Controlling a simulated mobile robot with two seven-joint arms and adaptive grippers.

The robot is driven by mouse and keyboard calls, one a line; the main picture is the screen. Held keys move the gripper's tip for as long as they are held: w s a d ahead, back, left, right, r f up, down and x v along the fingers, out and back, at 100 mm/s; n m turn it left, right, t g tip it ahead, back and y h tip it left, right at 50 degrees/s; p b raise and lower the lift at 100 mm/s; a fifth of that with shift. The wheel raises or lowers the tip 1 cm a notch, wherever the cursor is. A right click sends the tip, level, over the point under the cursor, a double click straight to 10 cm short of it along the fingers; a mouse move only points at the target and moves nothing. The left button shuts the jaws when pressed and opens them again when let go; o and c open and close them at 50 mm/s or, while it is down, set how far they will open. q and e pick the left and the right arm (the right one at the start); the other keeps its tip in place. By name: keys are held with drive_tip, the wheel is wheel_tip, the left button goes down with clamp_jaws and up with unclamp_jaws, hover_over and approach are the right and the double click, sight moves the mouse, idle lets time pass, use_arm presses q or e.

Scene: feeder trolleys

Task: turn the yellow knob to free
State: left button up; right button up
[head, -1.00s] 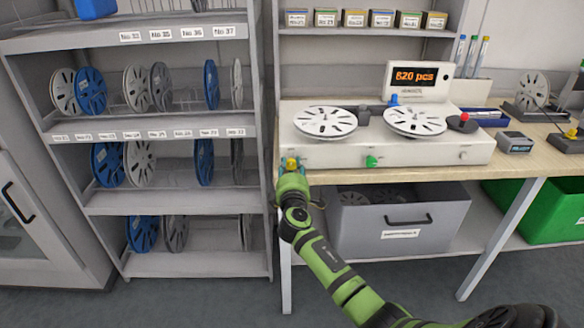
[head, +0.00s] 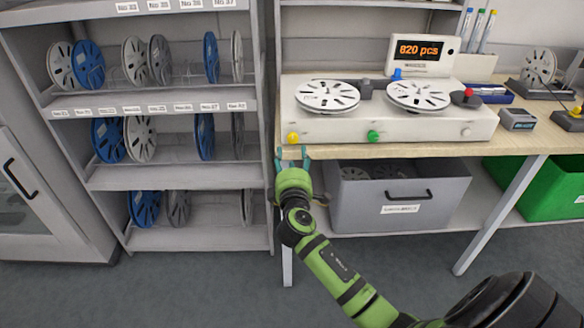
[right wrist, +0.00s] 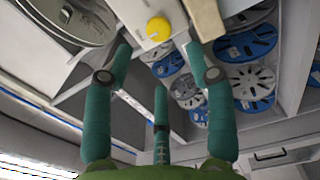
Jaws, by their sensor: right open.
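The yellow knob (head: 292,138) is on the front left of the white counting machine (head: 420,126), which stands on the wooden bench. It also shows in the right wrist view (right wrist: 158,29), beyond the fingertips, with nothing touching it. My right gripper (head: 292,155) is open and empty, just below and in front of the knob at the bench's front edge. Its teal fingers (right wrist: 160,75) are spread apart in the right wrist view. Any pointer mark on the knob is too small to read. My left gripper does not show.
A green knob (head: 373,136) sits right of the yellow one. Two white reels (head: 327,95) lie on the machine, under a display reading 820 pcs (head: 419,50). A grey shelf (head: 180,178) with reels stands close on the left. A grey bin (head: 455,190) is under the bench.

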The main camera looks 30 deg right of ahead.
drive_tip(key=v, duration=0.4)
idle(0.4)
